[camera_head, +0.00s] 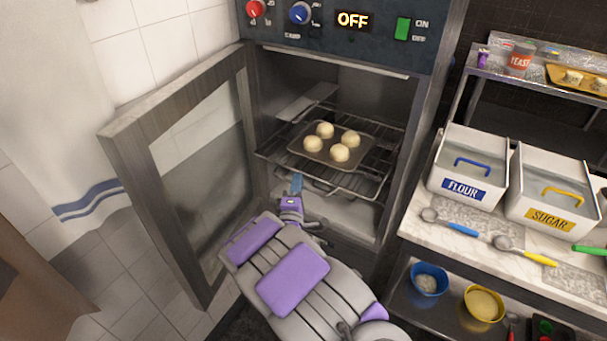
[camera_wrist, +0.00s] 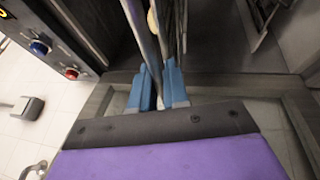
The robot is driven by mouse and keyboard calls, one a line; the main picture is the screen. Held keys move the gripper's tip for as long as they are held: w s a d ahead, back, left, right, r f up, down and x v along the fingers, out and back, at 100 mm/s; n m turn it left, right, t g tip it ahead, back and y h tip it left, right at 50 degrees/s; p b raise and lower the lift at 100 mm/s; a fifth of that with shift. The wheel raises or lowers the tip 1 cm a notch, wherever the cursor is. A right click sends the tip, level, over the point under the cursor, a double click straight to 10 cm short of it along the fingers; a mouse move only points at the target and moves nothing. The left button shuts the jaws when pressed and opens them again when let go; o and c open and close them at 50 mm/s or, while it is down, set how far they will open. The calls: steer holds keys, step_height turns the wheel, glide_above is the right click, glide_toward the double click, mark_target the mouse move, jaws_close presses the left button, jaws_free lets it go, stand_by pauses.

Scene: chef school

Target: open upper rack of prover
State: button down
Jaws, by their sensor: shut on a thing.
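The prover (camera_head: 345,20) has its glass door (camera_head: 195,150) swung open to the left. Its upper wire rack (camera_head: 369,184) holds a dark tray (camera_head: 312,154) with several round dough balls (camera_head: 340,152). My gripper (camera_head: 297,182) is at the front left part of this rack. In the wrist view, the blue fingers of my gripper (camera_wrist: 161,85) are shut around a metal bar of the rack (camera_wrist: 137,28). The rack looks roughly level, its front edge near the cabinet opening. My arm covers the lower front of the prover.
The open door stands close to the left of my arm. On the right, a counter (camera_head: 408,222) holds a flour bin (camera_head: 463,190), a sugar bin (camera_head: 548,216) and scoops. Bowls (camera_head: 430,279) sit on a shelf below. The prover's display (camera_head: 353,20) reads OFF.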

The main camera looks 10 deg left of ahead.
steer(key=shift+s+f, duration=0.3)
steer(key=shift+s, duration=0.15)
steer(key=c, duration=1.2)
jaws_free()
steer(key=shift+w+a, duration=0.1)
steer(key=shift+w, duration=0.05)
steer(key=shift+r, duration=0.15)
steer(key=s+f+p, duration=0.1)
steer(key=s+f, duration=0.2)
steer(key=s, duration=1.4)
steer(key=shift+d+f, duration=0.15)
steer(key=shift+d, duration=0.25)
